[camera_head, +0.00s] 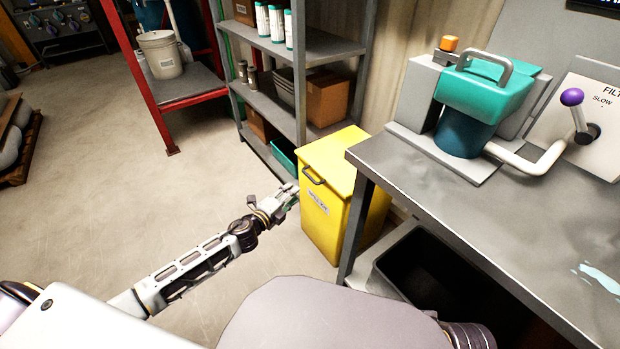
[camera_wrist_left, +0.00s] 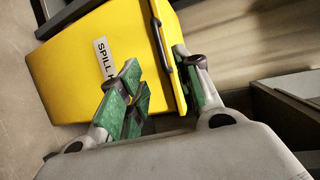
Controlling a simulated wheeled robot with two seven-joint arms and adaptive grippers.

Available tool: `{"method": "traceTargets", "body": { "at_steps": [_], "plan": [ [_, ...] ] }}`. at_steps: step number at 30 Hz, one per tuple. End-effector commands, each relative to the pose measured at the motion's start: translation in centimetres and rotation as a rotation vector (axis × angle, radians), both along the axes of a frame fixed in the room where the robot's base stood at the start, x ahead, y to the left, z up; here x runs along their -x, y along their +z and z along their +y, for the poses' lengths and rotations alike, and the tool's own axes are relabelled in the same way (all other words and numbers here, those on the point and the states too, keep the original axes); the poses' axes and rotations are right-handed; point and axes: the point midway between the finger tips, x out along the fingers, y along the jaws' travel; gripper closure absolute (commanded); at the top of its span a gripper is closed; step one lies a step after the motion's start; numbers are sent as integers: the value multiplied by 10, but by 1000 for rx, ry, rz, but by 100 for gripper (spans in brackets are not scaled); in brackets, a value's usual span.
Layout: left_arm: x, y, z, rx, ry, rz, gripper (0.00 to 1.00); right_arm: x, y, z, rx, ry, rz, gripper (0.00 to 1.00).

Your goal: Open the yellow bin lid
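The yellow bin (camera_head: 327,222) stands on the floor beside the workbench, with a white label on its front. Its yellow lid (camera_head: 345,152) is down. A dark bar handle (camera_head: 313,177) sits at the lid's front edge; the handle also shows in the left wrist view (camera_wrist_left: 160,42). My left gripper (camera_head: 291,194) is at the bin's front, near the handle. In the left wrist view my left gripper (camera_wrist_left: 163,88) has its green-padded fingers spread apart, with the lower end of the handle near the gap. Nothing is seen held. My right gripper is out of view.
The grey workbench (camera_head: 420,170) stands close on the bin's right, with a black tub (camera_head: 425,262) below. A grey shelf rack (camera_head: 300,95) is behind the bin, a red-framed rack (camera_head: 140,80) farther left. The floor left of the bin is clear.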

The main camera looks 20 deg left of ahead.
Motion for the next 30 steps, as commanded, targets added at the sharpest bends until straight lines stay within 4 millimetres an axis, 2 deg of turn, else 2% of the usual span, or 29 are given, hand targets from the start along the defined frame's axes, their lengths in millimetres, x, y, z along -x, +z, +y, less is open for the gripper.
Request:
{"method": "traceTargets", "body": {
  "at_steps": [8, 30],
  "plan": [
    [-9, -2, -3, 1, 0, -1, 66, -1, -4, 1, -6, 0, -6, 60],
    [-55, -12, -15, 0, 0, -1, 66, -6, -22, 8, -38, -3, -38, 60]
  ]
}}
